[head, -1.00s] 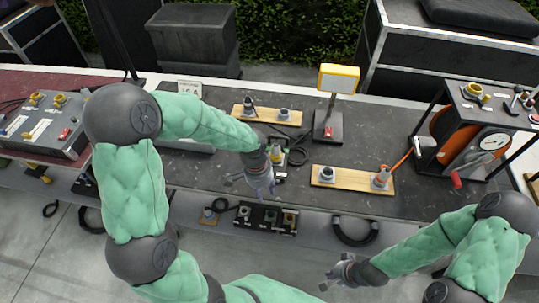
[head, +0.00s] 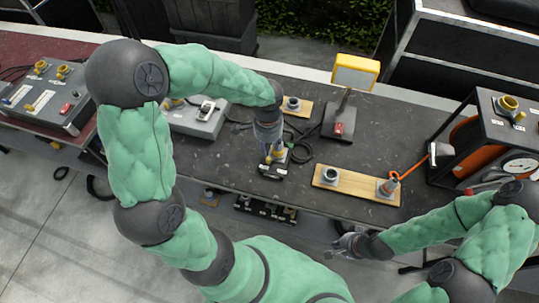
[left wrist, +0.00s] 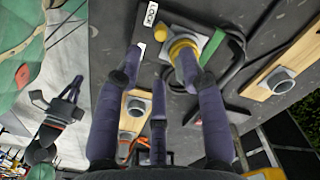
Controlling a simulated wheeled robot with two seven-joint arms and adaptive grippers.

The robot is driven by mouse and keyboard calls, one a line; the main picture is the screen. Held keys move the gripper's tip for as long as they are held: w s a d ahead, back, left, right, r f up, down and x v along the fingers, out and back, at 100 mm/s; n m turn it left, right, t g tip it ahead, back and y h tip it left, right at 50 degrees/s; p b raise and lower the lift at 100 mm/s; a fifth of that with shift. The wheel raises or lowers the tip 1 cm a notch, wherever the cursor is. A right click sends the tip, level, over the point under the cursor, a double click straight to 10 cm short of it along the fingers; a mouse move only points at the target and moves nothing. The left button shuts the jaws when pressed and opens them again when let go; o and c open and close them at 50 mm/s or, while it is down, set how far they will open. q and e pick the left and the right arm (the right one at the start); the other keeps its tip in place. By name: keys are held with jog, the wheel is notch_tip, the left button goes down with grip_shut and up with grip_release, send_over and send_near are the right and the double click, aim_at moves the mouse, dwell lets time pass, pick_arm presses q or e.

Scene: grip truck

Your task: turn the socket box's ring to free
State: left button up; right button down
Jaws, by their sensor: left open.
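The socket box (head: 268,174) is a small dark box near the table's front edge in the head view. Its round socket with a yellow ring (left wrist: 184,45) shows at the upper middle of the left wrist view, beside a white "LOCK" label (left wrist: 150,14). My left gripper (head: 272,153) is over the box, pointing down. In the left wrist view its purple fingers (left wrist: 158,62) are spread. One finger overlaps the ring in the picture; I cannot tell whether it touches. The ring's setting is unclear. My right gripper (head: 347,247) is away from the box, in front of the table.
A wooden board with sockets (head: 350,187) lies to the right and another board (head: 297,108) lies behind. A yellow-headed lamp (head: 356,72) stands behind. A grey case (head: 197,117) is at the left. A black cable lies beside the box.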

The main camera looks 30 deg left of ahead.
aim_at(269, 158)
pick_arm(q)
notch_tip(269, 158, down, 8)
jog(key=shift+w+r+b, duration=0.1)
jog(key=shift+b, duration=0.75)
grip_shut()
